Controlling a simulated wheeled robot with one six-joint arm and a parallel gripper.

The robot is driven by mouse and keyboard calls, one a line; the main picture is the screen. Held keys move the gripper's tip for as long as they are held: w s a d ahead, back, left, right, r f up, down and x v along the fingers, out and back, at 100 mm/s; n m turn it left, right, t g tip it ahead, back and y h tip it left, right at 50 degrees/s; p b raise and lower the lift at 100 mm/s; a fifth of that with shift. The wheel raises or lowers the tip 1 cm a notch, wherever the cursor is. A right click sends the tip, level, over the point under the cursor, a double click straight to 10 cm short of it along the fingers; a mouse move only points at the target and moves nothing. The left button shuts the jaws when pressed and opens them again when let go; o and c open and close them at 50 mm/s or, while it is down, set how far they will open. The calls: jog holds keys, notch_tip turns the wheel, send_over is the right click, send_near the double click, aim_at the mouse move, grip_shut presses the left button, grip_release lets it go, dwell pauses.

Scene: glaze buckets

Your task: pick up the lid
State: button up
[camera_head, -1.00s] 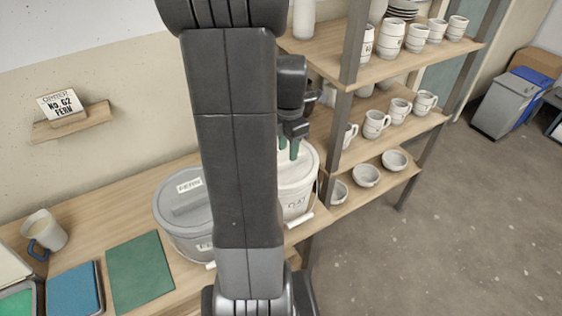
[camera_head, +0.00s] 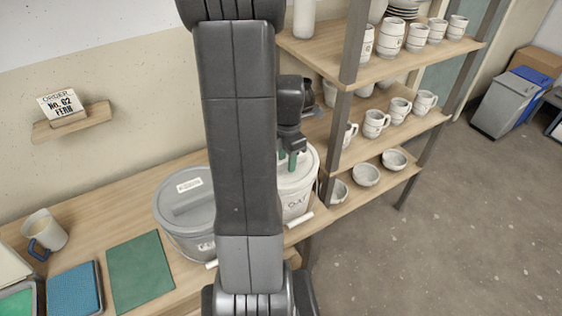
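Two lidded buckets stand side by side on the wooden bench. The left bucket (camera_head: 190,246) is grey, and its grey lid (camera_head: 171,197) has a bar handle and a white label. The right bucket (camera_head: 298,205) is whitish; its pale lid (camera_head: 305,165) is partly hidden behind my arm and gripper. My gripper (camera_head: 288,159) has green fingertips, a little apart, low over the right bucket's lid. Whether the fingertips touch the lid or straddle a handle is not clear. I see nothing held.
A shelf rack (camera_head: 342,120) with cups, mugs and bowls stands close on the right of my gripper. A mug (camera_head: 45,232), a blue book (camera_head: 74,289) and a green mat (camera_head: 140,271) lie on the bench at left. An order card reading "No. 62 FERN" (camera_head: 61,104) sits on a wall ledge.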

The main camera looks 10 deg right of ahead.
jog(key=shift+f, duration=0.1)
dwell(0.3)
grip_shut()
